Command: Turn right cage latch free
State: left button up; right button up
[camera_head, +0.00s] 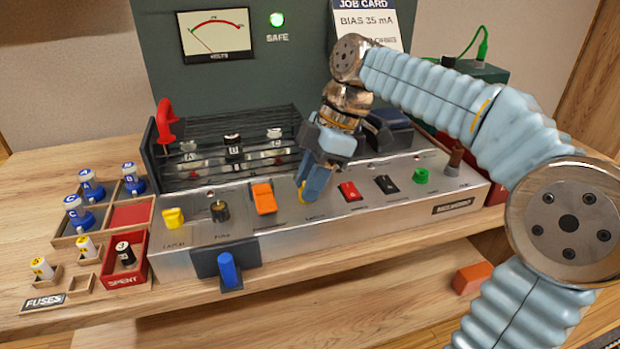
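The right cage latch (302,192) is a small yellow knob on the sloping front panel, partly hidden by my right gripper. My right gripper (311,192) points down at it, its blue fingertips at the knob and seeming to touch it. The fingers overlap the knob, so I cannot tell whether they are closed on it. The left latch (173,218) is a similar yellow knob at the panel's left end, marked LATCH. The dark wire cage (230,150) with a red handle (166,122) sits behind the panel and looks down over the tubes. My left gripper is out of view.
The panel also bears a black knob (220,211), an orange switch (264,198), a red switch (349,191) and a green button (421,176). A blue lever (229,270) sticks out in front. A fuse tray (95,237) and red SPENT box (124,278) stand left.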

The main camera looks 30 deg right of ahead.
jog(key=c, duration=0.4)
jog(key=shift+m, duration=0.4)
jog(key=m+t+b, duration=0.1)
jog(key=m, duration=0.1)
jog(key=shift+s+m, duration=0.1)
jog(key=shift+m, duration=0.3)
jog(key=m+t, duration=0.1)
jog(key=m, duration=0.1)
jog(key=m+h, duration=0.1)
jog(key=m, duration=0.1)
jog(key=shift+s+a+m+t+h+b, duration=0.1)
jog(key=shift+a+m+t+h+b, duration=0.05)
jog(key=shift+m+t+h+b, duration=0.2)
jog(key=m+h, duration=0.1)
jog(key=m, duration=0.3)
jog(key=shift+a+t+h, duration=0.1)
jog(key=shift+t+h, duration=0.25)
jog(key=m+h, duration=0.1)
jog(key=m, duration=0.1)
jog(key=m+h, duration=0.1)
jog(key=m, duration=0.2)
jog(key=shift+a+m+p, duration=0.15)
jog(key=shift+m+p, duration=0.15)
jog(key=shift+m, duration=0.05)
